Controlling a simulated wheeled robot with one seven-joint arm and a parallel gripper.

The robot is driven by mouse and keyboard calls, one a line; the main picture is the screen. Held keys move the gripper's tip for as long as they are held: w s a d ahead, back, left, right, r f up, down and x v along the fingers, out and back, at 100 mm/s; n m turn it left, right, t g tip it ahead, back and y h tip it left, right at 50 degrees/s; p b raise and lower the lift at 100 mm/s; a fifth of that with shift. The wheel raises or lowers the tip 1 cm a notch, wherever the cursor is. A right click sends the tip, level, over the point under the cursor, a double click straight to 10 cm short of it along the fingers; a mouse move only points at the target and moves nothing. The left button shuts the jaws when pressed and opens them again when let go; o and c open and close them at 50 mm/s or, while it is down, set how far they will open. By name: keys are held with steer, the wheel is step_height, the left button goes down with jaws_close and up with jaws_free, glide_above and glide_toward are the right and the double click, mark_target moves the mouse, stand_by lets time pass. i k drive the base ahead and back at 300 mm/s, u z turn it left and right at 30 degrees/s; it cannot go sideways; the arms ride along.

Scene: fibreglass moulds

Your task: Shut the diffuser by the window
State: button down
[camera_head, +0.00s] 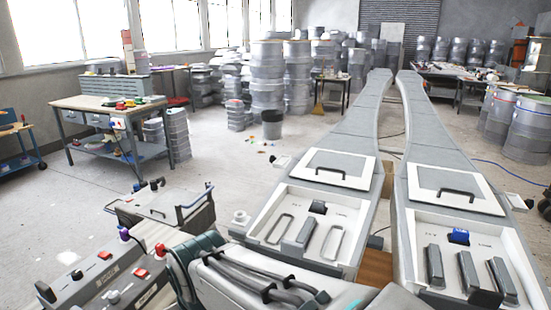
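I cannot pick out a diffuser with certainty in the head view. The windows (172,25) run along the upper left wall. Below them stand a blue-grey cabinet (112,90) with small items on top and a workbench (105,104) with red, green and yellow items. These items are too small to tell apart. No gripper of mine can be made out in the view.
Two long grey moulds (357,118) (417,125) with white handled panels fill the centre and right. Grey boxes with red switches (110,285) crowd the lower left. Stacked drums (267,75) stand at the back, with a dark bucket (272,124) before them. Floor between workbench and moulds is mostly clear.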

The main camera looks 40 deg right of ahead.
mark_target(350, 170)
steer(key=z, duration=0.35)
steer(key=i, duration=0.8)
steer(key=z, duration=1.3)
steer(key=i, duration=0.45)
steer(key=z, duration=0.45)
